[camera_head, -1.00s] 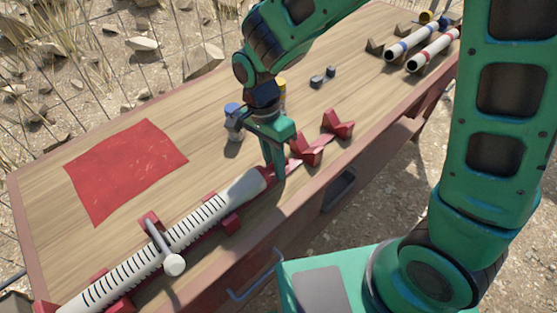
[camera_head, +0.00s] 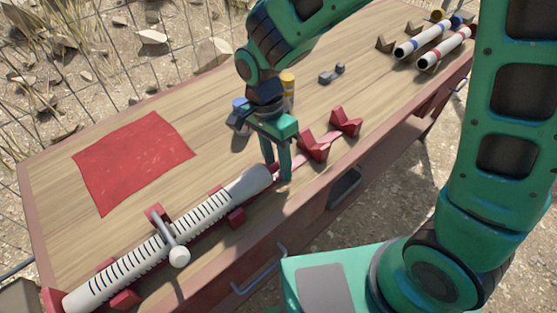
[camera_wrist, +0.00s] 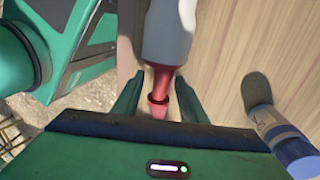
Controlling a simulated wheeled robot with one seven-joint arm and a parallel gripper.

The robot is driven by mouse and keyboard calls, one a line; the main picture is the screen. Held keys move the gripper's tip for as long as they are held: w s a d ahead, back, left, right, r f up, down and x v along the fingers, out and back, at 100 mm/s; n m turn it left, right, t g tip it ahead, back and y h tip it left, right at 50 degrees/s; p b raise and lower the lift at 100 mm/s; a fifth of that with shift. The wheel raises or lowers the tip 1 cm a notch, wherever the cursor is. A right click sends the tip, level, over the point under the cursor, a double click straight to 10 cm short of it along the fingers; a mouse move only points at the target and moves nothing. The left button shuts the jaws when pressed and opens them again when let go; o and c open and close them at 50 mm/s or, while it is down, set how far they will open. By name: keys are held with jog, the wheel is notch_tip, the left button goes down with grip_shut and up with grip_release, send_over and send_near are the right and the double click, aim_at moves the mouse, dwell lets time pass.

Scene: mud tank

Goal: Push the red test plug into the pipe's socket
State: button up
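The pipe (camera_head: 165,245) is white with black rings and lies along the bench's front side in red cradles. Its wider grey socket (camera_head: 245,186) faces my gripper; the socket (camera_wrist: 168,35) also shows at the top of the wrist view. The red test plug (camera_wrist: 160,88) sits at the socket's mouth, in line with it, with its red body sticking out. How deep it goes is hidden. My gripper (camera_head: 277,178) points down at the socket end. In the wrist view, its fingers (camera_wrist: 158,85) stand on both sides of the plug, with gaps, apart and open.
Empty red cradles (camera_head: 313,146) stand just right of my gripper. A blue-capped bottle (camera_wrist: 283,140) and a yellow-capped one (camera_head: 288,85) stand behind it. A red cloth (camera_head: 133,160) lies at left. White tubes (camera_head: 425,40) lie at the far right. A clamp handle (camera_head: 178,255) crosses the pipe.

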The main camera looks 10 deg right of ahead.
jog(key=v, duration=1)
jog(key=shift+r, duration=0.3)
jog(key=s+d+r+n+t, duration=0.1)
jog(key=s+d, duration=0.2)
jog(key=d, duration=1.2)
jog(key=s+d+r+n, duration=0.2)
jog(key=s+d, duration=0.1)
jog(key=d, duration=1.1)
jog(key=s+d+f+n+t+y, duration=0.1)
jog(key=s+d, duration=0.6)
jog(key=s, duration=0.2)
jog(key=shift+s+f+n, duration=0.15)
jog(key=shift+f+n, duration=0.2)
jog(key=shift+n, duration=0.05)
jog(key=shift+w+f, duration=0.25)
jog(key=shift+w, duration=0.4)
